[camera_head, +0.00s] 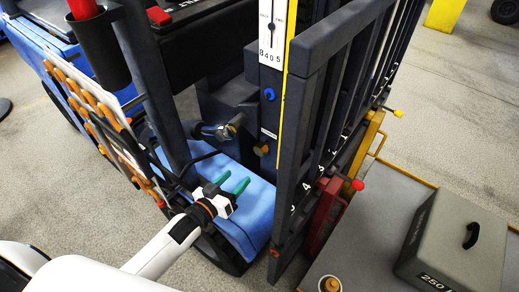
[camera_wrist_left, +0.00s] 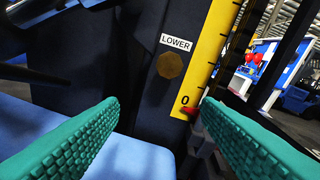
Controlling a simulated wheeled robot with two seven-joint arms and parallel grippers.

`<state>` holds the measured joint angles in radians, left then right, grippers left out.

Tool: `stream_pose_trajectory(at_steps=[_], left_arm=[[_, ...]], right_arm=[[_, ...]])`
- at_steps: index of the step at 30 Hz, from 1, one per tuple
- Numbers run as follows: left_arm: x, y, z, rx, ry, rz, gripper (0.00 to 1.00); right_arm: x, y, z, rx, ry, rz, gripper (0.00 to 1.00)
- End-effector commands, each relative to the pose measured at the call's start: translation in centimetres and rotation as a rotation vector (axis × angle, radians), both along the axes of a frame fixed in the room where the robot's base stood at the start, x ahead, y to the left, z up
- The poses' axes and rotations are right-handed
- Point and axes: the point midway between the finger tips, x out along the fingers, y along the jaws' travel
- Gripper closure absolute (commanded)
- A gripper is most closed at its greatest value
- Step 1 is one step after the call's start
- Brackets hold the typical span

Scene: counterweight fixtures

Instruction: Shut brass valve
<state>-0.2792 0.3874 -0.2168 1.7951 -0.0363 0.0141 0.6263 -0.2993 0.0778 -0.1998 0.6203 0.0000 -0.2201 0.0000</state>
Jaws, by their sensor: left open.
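The brass valve (camera_head: 261,149) is a small brass-coloured knob low on the dark upright of the lift truck. In the left wrist view the valve (camera_wrist_left: 170,65) shows as a faceted round face under a white LOWER label (camera_wrist_left: 176,42). My left gripper (camera_head: 233,181) is open and empty, its green fingers pointing towards the upright from the lower left. In the left wrist view the fingers (camera_wrist_left: 160,105) stand wide apart, with the valve above and between their tips. They do not appear to touch it. My right gripper is not in view.
A blue knob (camera_head: 269,94) sits above the valve on the upright. A yellow scale (camera_wrist_left: 211,50) with a red pointer at 0 runs beside the valve. A blue step (camera_head: 258,205) lies below. A dark mast rail stands to the right, and a grey 250-marked weight (camera_head: 455,240) sits beyond it.

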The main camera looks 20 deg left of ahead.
Motion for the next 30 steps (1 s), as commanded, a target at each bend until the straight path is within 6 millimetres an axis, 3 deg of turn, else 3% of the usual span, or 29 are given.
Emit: stream_pose_trajectory(at_steps=[4,10,21,30], left_arm=[[0.6,0.0,1.5,-0.061,-0.092,-0.046,0.42],[2.0,-0.5,2.0,-0.078,-0.114,-0.058,0.42],[8.8,-2.9,2.0,-0.077,-0.112,-0.056,0.42],[11.8,-4.0,1.9,-0.076,-0.110,-0.057,0.42]], right_arm=[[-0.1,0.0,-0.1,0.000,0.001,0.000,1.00],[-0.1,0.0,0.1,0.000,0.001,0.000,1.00],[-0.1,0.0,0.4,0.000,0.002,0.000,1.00],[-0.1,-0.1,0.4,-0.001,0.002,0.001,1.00]])
